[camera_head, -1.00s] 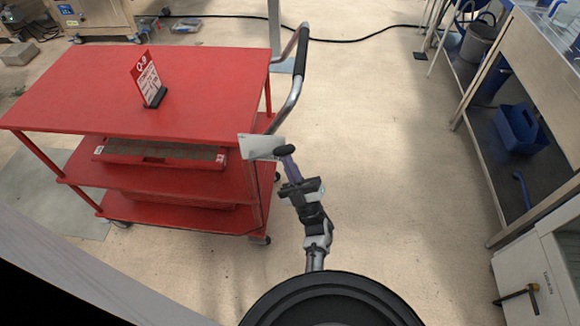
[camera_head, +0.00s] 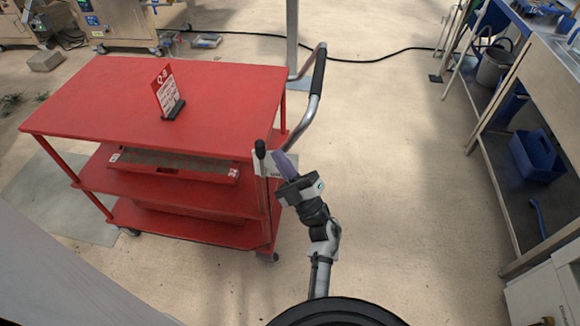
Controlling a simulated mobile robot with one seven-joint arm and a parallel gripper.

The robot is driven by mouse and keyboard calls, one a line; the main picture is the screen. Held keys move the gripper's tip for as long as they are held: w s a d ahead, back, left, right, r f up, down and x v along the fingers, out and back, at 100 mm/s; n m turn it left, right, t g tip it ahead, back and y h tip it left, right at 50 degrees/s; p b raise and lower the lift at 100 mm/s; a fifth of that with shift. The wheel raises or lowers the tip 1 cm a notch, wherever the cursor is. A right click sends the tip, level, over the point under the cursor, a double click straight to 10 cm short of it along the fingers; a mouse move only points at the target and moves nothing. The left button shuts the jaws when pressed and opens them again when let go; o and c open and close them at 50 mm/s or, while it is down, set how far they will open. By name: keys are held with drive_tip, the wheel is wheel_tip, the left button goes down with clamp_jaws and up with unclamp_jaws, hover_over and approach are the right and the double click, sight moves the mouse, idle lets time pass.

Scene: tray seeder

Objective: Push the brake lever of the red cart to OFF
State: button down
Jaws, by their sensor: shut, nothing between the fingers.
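The red cart (camera_head: 215,95) stands at the left with its push handle at its right end. A brake lever with a black knob (camera_head: 260,149) stands about upright at the cart's near right corner. A pale plate (camera_head: 291,158) is behind it; any OFF marking is too small to read. My gripper (camera_head: 281,158) has purple fingers, shut and empty. It is just right of the lever, in front of the plate and partly hiding it. I cannot tell whether the fingertips touch the lever.
A sign (camera_head: 166,91) stands on the cart top, and a flat tray (camera_head: 180,164) is on the middle shelf. A metal bench (camera_head: 545,95) with a blue caddy (camera_head: 539,154) lines the right side. The floor between cart and bench is clear.

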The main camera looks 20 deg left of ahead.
drive_tip(key=shift+s+a+r, duration=0.15)
drive_tip(key=shift+a+r, duration=0.1)
drive_tip(key=shift+a, duration=0.25)
drive_tip(key=shift+s+a+r, duration=0.1)
drive_tip(key=shift+a+r, duration=0.1)
drive_tip(key=shift+a, duration=0.25)
drive_tip(key=shift+a+r, duration=0.1)
